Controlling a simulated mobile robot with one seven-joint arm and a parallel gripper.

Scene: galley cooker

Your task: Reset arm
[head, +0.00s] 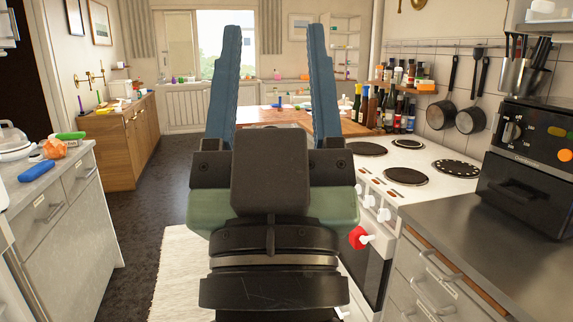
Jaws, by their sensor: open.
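My gripper (272,82) is in the middle of the head view, seen from behind. Its two blue fingers point up and away, spread wide apart with nothing between them. It is open and empty. My wrist hides part of the floor and the left part of the cooker front. The white cooker (425,160) stands to the right of my gripper, with several dark round hotplates on top. A red knob (357,238) shows on its front, close to the right side of my wrist.
A steel counter (485,218) with a black oven (531,165) is at the right. A grey counter (50,205) with small items is at the left. A wooden cabinet (128,145) and a wooden table (262,116) stand further back. Dark floor (172,185) is free at centre left.

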